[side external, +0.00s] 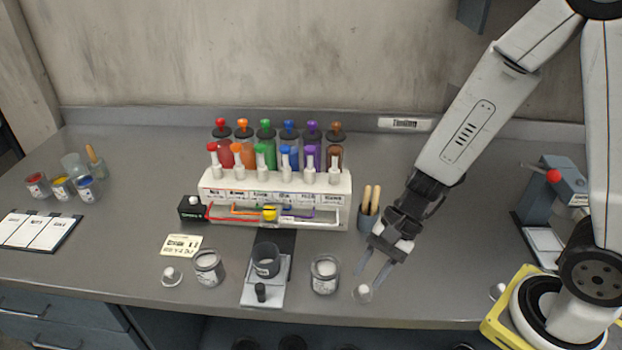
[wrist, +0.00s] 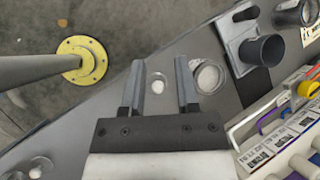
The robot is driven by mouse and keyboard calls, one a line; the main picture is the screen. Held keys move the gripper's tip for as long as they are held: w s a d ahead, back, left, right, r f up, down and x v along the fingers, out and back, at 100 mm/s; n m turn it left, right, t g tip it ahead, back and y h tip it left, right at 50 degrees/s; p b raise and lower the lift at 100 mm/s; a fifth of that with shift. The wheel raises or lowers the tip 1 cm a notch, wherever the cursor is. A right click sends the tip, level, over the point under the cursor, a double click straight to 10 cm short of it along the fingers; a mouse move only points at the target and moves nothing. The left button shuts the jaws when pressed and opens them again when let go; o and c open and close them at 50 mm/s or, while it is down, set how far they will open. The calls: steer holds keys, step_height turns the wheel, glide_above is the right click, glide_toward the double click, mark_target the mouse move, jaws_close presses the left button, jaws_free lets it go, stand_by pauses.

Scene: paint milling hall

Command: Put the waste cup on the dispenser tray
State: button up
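A dark grey open cup (side external: 266,260), the likeliest waste cup, stands upright on a pale plate (side external: 277,297) with a black knob, in front of the dispenser. This plate appears to be the dispenser tray. In the wrist view the cup (wrist: 263,52) is at the upper right, on the plate (wrist: 230,32). My gripper (side external: 371,275) points down to the right of the plate, apart from the cup. Its two fingers are spread with nothing between them in the wrist view (wrist: 158,72). A small clear lid (side external: 363,294) lies on the bench near the fingertips.
Glass jars of white material stand left (side external: 208,268) and right (side external: 325,275) of the plate. The bottle dispenser (side external: 275,200) is behind. A tool holder (side external: 368,215) stands close behind my gripper. The bench's front edge is near.

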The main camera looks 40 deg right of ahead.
steer(key=w+d+r+n+t+h, duration=0.2)
steer(key=d+n+h, duration=0.5)
steer(key=d+n, duration=0.5)
steer(key=shift+w+r+n+h, duration=0.15)
steer(key=shift+r+n+h, duration=0.3)
steer(key=shift+r, duration=0.35)
